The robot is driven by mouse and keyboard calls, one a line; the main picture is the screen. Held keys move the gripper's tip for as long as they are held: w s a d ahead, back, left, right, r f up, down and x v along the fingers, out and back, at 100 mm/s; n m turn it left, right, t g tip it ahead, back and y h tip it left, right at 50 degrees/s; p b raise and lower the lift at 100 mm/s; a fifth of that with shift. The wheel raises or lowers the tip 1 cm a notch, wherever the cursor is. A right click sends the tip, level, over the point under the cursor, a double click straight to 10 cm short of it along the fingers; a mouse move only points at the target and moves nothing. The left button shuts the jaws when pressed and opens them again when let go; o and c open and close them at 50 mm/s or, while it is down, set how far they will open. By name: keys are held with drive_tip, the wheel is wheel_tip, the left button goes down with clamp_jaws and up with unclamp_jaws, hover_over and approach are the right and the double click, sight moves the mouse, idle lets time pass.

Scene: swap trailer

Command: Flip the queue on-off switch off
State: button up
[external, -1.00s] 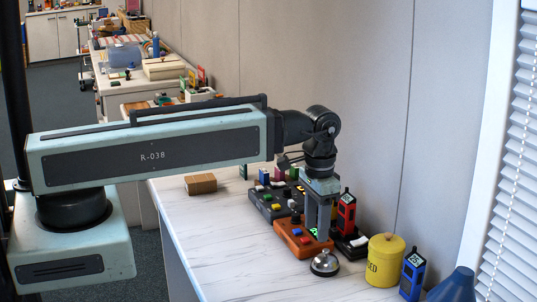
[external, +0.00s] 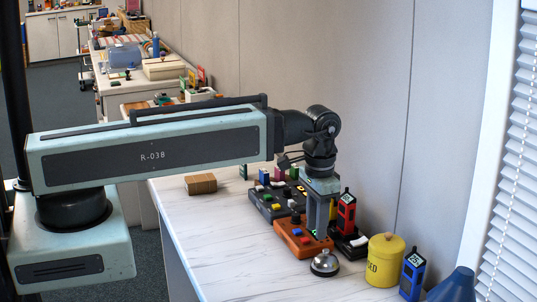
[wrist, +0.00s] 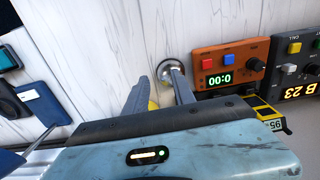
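I cannot tell which part is the on-off switch. In the external view the dark panel (external: 262,203) lies behind the orange timer. My gripper (external: 317,232) points down above the orange timer's right side. In the wrist view its fingertips (wrist: 160,80) are apart with nothing held between them.
The orange timer (wrist: 229,56) reads 0:00, with red and blue buttons. A metal bell (external: 325,264) sits in front of it. A red device (external: 346,214), a yellow tin (external: 384,262) and a blue device (external: 412,273) stand right. The tabletop's left side is clear, except a brown block (external: 201,184).

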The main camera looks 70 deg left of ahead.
drive_tip(key=w+a+n, duration=0.1)
drive_tip(key=a, duration=0.1)
drive_tip(key=w+a+r+n, duration=0.1)
drive_tip(key=w+a+p, duration=0.1)
drive_tip(key=w+a, duration=0.1)
drive_tip(key=shift+a+r+n+y, duration=0.2)
drive_tip(key=shift+a+n+y, duration=0.1)
drive_tip(key=shift+n, duration=0.1)
clamp_jaws()
drive_tip(key=w+a+r+n+y+p, duration=0.1)
drive_tip(key=a+n, duration=0.4)
drive_tip(key=a, duration=0.6)
drive_tip(key=w+a+r+n+g+y+p, duration=0.1)
drive_tip(key=a+n, duration=0.4)
drive_tip(key=a, duration=0.6)
drive_tip(key=w+a+r+n+p, duration=0.2)
drive_tip(key=w+a+r+n, duration=0.1)
drive_tip(key=a, duration=0.8)
drive_tip(key=shift+w+a+n+y, duration=0.4)
drive_tip(key=shift+w+n, duration=0.5)
drive_tip(key=shift+n, duration=0.2)
